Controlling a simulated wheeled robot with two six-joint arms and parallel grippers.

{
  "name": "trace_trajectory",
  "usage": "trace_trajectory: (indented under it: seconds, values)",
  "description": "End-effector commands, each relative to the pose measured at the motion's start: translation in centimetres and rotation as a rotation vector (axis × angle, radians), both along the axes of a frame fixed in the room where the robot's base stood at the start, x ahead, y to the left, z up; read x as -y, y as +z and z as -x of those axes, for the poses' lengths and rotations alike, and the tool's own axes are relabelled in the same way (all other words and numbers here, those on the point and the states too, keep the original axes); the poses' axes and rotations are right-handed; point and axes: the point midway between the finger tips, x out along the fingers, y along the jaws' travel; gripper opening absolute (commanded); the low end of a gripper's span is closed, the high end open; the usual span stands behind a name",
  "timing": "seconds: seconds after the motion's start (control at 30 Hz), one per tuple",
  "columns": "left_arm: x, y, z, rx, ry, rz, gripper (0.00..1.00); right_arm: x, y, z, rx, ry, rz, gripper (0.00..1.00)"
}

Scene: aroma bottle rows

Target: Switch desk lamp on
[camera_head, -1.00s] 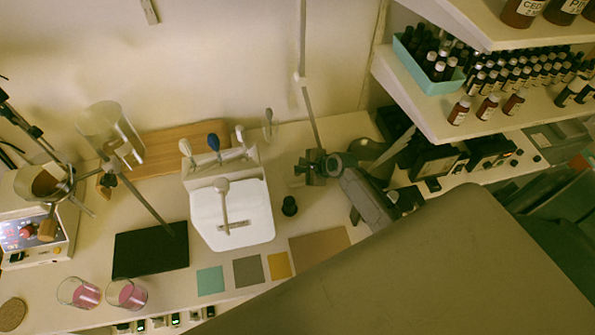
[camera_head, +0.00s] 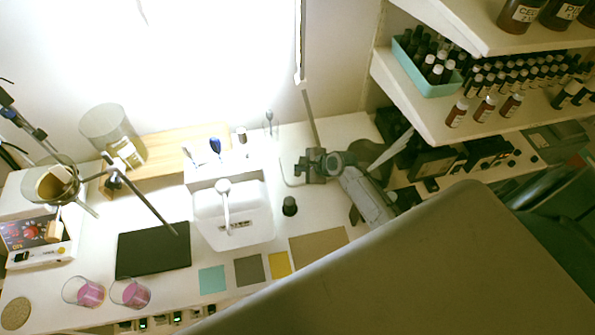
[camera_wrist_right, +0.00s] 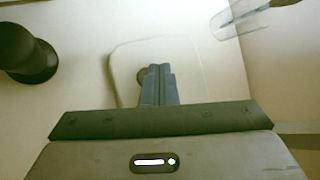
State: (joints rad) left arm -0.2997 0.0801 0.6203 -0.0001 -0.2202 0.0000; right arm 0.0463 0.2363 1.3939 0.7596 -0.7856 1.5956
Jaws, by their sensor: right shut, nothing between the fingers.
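The desk lamp's thin upright pole (camera_head: 309,112) runs up past the top edge of the head view; its lamp head is out of view. Bright light falls on the wall and bench. The lamp's pale rounded base (camera_head: 289,178) lies on the bench and shows in the wrist view (camera_wrist_right: 190,72). My right gripper (camera_head: 305,167) is above this base. In the wrist view its fingers (camera_wrist_right: 157,72) are shut and empty, pointing at a small round button, mostly hidden behind them. I cannot tell whether they touch it. My left gripper is not in view.
A black knob-like object (camera_head: 289,206) stands just left of my right gripper. A white holder (camera_head: 232,212) and a black mat (camera_head: 152,251) lie further left. Shelves with brown bottles (camera_head: 485,108) overhang at right. Two glasses (camera_head: 130,292) stand near the front edge.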

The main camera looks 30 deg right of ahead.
Motion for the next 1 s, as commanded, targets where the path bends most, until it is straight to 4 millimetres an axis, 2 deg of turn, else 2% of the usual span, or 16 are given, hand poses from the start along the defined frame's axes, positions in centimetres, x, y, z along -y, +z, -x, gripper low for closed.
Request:
trace_trajectory:
  seconds: [0.3, 0.57, 1.0]
  values:
    - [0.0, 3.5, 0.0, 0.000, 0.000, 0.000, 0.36, 0.0, 3.3, 0.0, 0.000, -0.001, -0.001, 0.00]
    - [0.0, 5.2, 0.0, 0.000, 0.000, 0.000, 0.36, 0.0, 5.6, 0.0, 0.001, -0.001, 0.000, 0.00]
    - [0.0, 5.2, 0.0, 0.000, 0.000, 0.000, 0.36, 0.0, 5.8, 0.0, 0.000, 0.000, 0.000, 0.00]
